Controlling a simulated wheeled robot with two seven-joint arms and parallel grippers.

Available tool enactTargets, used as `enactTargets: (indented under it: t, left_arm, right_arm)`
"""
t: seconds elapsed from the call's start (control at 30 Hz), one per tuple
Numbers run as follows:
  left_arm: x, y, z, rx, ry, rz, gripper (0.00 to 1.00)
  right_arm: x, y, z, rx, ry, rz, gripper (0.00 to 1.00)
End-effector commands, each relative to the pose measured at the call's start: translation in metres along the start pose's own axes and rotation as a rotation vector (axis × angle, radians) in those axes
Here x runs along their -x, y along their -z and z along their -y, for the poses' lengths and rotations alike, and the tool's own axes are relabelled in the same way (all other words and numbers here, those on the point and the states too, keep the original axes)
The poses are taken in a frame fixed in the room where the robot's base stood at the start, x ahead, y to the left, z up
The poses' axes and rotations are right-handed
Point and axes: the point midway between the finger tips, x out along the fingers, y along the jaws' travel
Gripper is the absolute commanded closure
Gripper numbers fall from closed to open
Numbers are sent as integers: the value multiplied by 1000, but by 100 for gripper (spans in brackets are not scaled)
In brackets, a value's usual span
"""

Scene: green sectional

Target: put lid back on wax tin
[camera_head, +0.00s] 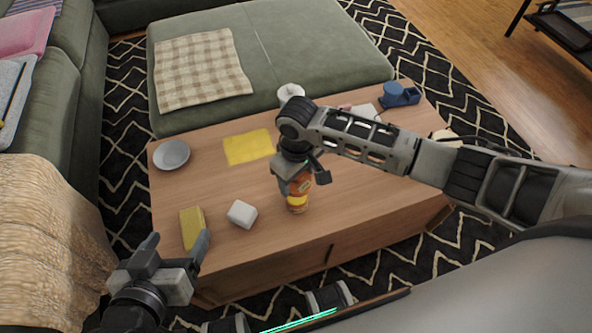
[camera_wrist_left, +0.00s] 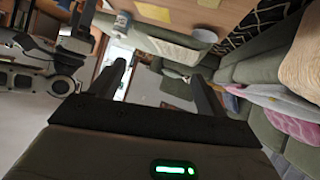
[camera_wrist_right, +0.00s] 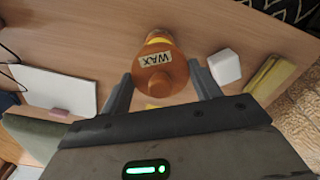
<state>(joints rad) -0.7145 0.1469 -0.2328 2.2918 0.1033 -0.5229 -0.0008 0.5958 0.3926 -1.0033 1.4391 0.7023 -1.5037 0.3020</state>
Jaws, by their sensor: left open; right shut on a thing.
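My right gripper (camera_head: 300,178) is over the front middle of the wooden table, pointing down. It is shut on the orange lid (camera_wrist_right: 168,80), whose top carries a "WAX" label; the fingers stand on either side of it in the right wrist view. The orange and yellow wax tin (camera_head: 297,201) is directly below the lid, upright on the table. I cannot tell whether the lid touches the tin or is a little above it. My left gripper (camera_head: 176,245) is open and empty, in front of the table's left corner.
A white block (camera_head: 242,213) and a yellow sponge-like block (camera_head: 193,228) lie left of the tin. A yellow cloth (camera_head: 248,147) and a grey plate (camera_head: 172,155) are farther back. A blue tape dispenser (camera_head: 400,95) is at the back right. The table (camera_head: 345,185) is clear right of the tin.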

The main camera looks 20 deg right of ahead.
Motion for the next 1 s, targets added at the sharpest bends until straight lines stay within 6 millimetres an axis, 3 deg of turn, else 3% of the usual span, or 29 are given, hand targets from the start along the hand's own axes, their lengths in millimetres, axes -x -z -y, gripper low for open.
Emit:
enactTargets:
  t: [0.7, 1.0]
  left_arm:
    - [-50, -61, -2, 6, -59, 124, 24]
    - [-61, -74, -4, 9, -75, 160, 24]
  right_arm:
    - [-32, 0, -1, -2, -1, -1, 59]
    - [-50, 0, 0, -2, 0, 1, 59]
